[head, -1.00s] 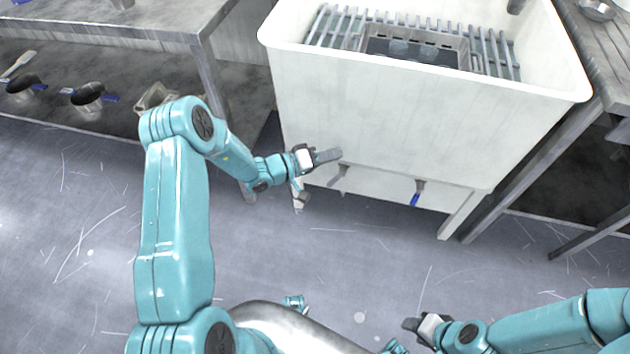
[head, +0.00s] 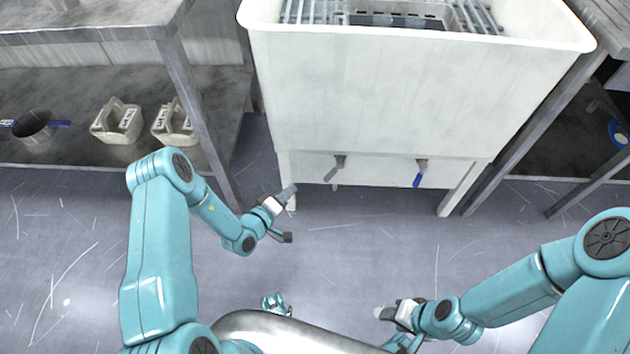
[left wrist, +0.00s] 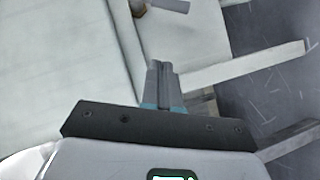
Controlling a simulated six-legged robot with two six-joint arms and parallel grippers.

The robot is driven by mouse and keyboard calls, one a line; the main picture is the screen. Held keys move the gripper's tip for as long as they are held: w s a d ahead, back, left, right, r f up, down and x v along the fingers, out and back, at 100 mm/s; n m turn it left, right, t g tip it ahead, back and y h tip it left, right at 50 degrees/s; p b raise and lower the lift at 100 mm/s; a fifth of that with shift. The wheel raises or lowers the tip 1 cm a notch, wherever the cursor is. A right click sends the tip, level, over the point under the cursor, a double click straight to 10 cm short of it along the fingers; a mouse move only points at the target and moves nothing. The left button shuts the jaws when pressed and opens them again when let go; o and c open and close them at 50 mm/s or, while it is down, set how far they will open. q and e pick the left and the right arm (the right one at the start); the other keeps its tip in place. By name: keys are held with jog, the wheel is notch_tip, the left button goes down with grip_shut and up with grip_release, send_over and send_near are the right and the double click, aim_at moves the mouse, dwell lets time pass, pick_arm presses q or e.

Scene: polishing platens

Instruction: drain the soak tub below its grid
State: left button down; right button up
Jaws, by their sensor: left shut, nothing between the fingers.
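The white soak tub (head: 370,95) stands at the top centre of the head view, its grid (head: 310,12) showing at the top edge. Two drain valves hang under the tub: one with a grey handle (head: 336,168) on the left, one with a blue handle (head: 418,177) on the right. My left gripper (head: 290,191) is shut and empty, just left of the grey-handled valve and apart from it. In the left wrist view its fingers (left wrist: 162,85) are together, with a grey-handled valve (left wrist: 165,6) beyond them. My right gripper (head: 384,313) is low at the centre right; its jaws are unclear.
A metal table with a lower shelf (head: 80,152) stands at left, holding a steel pot (head: 34,126) and two pale baskets (head: 117,122). Another metal table (head: 615,30) stands at right. The scratched grey floor (head: 350,235) in front of the tub is clear.

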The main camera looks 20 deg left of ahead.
pick_arm(q)
jog(key=f, duration=0.1)
jog(key=b, duration=0.5)
send_near(333, 173)
jog(key=w+a+f, duration=0.2)
jog(key=w+f, duration=0.1)
jog(key=w, duration=0.3)
jog(key=shift+w+d+f+b, duration=0.15)
jog(key=shift+d+b, duration=0.05)
jog(key=shift+d, duration=0.1)
jog(key=shift+w+d+f+b, duration=0.1)
jog(key=shift+w+d+b, duration=0.1)
jog(key=shift+d, duration=0.1)
pick_arm(e)
notch_tip(333, 173, down, 6)
jog(key=w+d, duration=0.1)
jog(key=shift+d+f, duration=0.15)
